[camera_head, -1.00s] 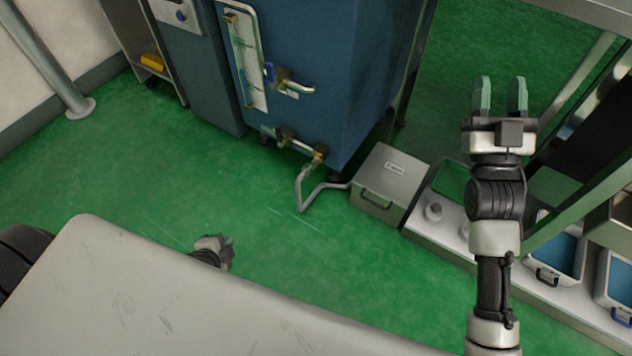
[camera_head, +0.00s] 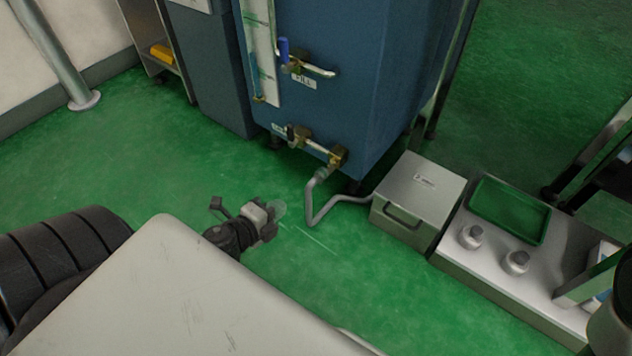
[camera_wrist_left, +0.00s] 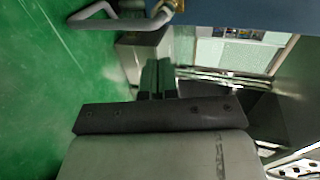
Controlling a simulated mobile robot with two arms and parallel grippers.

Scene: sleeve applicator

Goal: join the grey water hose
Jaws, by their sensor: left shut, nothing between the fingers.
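The grey hose (camera_head: 313,205) rises from the floor beside a metal box to a brass outlet (camera_head: 339,157) low on the blue tank (camera_head: 350,70). Its upper end is at or touching the outlet; I cannot tell whether it is joined. My left gripper (camera_head: 279,208) is shut and empty, low over the floor, left of the hose and apart from it. In the left wrist view the shut fingers (camera_wrist_left: 158,76) point towards the metal box, and the hose (camera_wrist_left: 105,20) shows at the top beside the brass fitting (camera_wrist_left: 178,5). My right gripper is out of view.
The metal box (camera_head: 418,200) stands right of the hose. A low grey bench (camera_head: 480,275) with a green tray (camera_head: 509,210) and two knobs is farther right. A blue-handled valve (camera_head: 305,68) sticks out of the tank above.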

